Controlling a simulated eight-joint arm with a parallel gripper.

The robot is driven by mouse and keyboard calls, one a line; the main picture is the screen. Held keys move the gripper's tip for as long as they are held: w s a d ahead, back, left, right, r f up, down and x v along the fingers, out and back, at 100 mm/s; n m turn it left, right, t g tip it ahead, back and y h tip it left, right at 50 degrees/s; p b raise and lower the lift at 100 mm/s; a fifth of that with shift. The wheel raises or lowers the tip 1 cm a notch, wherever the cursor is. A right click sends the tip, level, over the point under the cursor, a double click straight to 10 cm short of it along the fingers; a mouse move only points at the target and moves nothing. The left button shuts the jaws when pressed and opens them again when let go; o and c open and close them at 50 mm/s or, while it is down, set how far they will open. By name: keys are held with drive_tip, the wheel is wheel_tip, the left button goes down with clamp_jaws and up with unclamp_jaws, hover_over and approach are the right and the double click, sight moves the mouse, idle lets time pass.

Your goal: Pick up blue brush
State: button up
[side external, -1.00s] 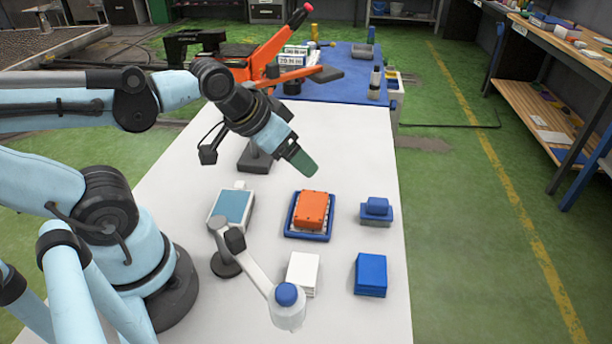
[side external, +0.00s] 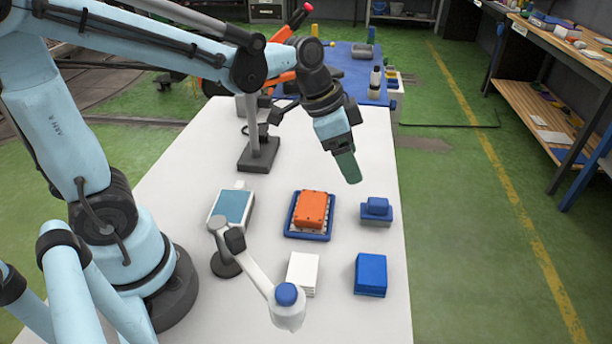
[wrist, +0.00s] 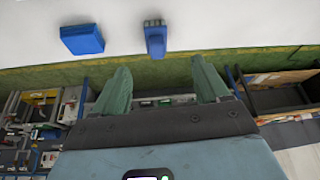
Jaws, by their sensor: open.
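The blue brush (side external: 377,211) lies at the right side of the white table, a wider blue base with a smaller blue block on top. In the wrist view the brush (wrist: 155,40) is ahead of my fingers, with a grey part at its far end. My gripper (side external: 351,176) has green fingers and hangs above the table, above and slightly left of the brush in the side view. In the wrist view my gripper (wrist: 161,66) is open, its two fingers wide apart with nothing between them.
A blue box (side external: 370,274) is near the brush and shows in the wrist view (wrist: 82,39). An orange block sits in a blue tray (side external: 309,237) left of the brush. A white block (side external: 303,270) and a lamp-like arm (side external: 287,308) stand nearer. The table's right edge is close.

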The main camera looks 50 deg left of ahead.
sight(379, 201)
drive_tip(key=shift+m+g+h, duration=0.3)
drive_tip(key=shift+m+g, duration=0.1)
drive_tip(key=shift+m, duration=0.5)
drive_tip(key=x, duration=0.3)
drive_tip(key=w+x, duration=0.1)
drive_tip(key=x, duration=0.2)
drive_tip(key=d+x, duration=0.1)
drive_tip(key=x, duration=0.2)
drive_tip(key=shift+w+r, duration=0.2)
drive_tip(key=shift+r, duration=0.15)
drive_tip(key=shift+x, duration=1.8)
drive_tip(key=shift+w+d+f, duration=0.35)
drive_tip(key=shift+w+f, duration=0.1)
drive_tip(key=shift+f, duration=0.25)
drive_tip(key=c, duration=1.2)
drive_tip(key=shift+c, duration=0.2)
